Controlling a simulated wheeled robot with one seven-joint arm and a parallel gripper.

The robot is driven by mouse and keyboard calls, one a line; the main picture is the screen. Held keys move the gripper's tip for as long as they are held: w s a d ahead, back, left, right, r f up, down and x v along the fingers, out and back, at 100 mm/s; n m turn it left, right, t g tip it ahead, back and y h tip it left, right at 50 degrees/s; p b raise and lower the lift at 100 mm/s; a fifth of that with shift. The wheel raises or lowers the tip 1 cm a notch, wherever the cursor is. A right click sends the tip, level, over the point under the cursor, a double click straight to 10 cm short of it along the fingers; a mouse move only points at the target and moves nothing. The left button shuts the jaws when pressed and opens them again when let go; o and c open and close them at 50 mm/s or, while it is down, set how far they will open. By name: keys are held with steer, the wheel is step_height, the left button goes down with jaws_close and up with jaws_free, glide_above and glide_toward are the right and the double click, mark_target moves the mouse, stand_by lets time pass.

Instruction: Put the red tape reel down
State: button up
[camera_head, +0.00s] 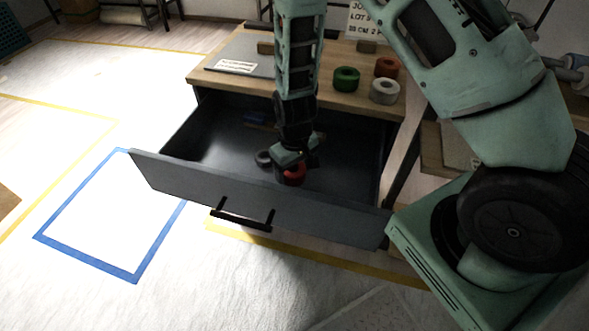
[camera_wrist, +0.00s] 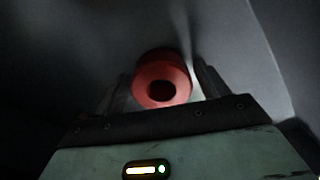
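The red tape reel (camera_head: 294,177) is inside the open grey drawer (camera_head: 215,137), near its front panel. My gripper (camera_head: 295,163) reaches down into the drawer over the reel. In the wrist view the red reel (camera_wrist: 162,82) sits between the two fingers of my gripper (camera_wrist: 165,77), its round hole facing the camera. A light gap shows between the reel and the right finger, so the gripper looks open around it. The reel appears to be at the drawer floor; its underside is hidden.
A dark ring (camera_head: 264,158) lies in the drawer left of my gripper. Green (camera_head: 346,79), orange-brown (camera_head: 387,67) and white (camera_head: 384,91) reels stand on the wooden worktop (camera_head: 310,92). The drawer's front panel (camera_head: 250,197) and side walls surround my gripper closely.

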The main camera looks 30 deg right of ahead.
steer(key=shift+o, duration=0.2)
steer(key=shift+r, duration=0.15)
step_height(320, 180, up, 12)
steer(key=p, duration=0.2)
steer(key=s+a+r+n+y, duration=0.1)
steer(key=s+a+r+n, duration=0.2)
steer(key=s+a+r, duration=0.65)
steer(key=s+r+n, duration=0.2)
steer(key=s+r, duration=0.4)
steer(key=s, duration=0.5)
steer(key=shift+a, duration=0.3)
step_height(320, 180, up, 10)
steer(key=p, duration=1)
